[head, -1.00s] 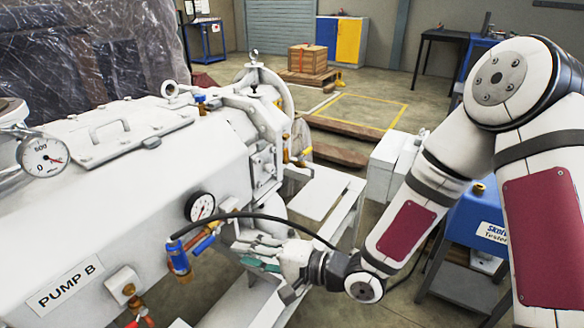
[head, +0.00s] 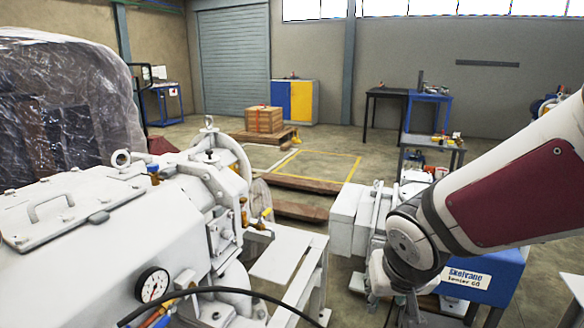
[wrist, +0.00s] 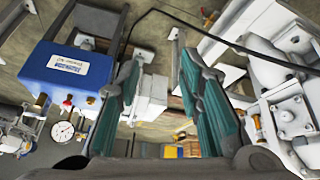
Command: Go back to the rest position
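My gripper shows in the wrist view (wrist: 164,56). Its two teal-padded fingers are well apart, with nothing held between them. In the head view my arm comes in from the right and bends down; the gripper fingers are out of sight below the frame. The white pump (head: 110,235) is at the left, clear of my arm. Its round gauge (head: 153,285) shows at the bottom. A black hose (head: 262,293) runs from the pump's side towards the right. In the wrist view the hose (wrist: 215,28) arcs past the fingers.
The blue tester (head: 480,275) stands just behind my arm at the right; it also shows in the wrist view (wrist: 68,72). A pale metal frame (head: 283,262) lies between pump and arm. Open floor with yellow marking (head: 330,160) lies beyond. A wooden crate (head: 263,119) is farther back.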

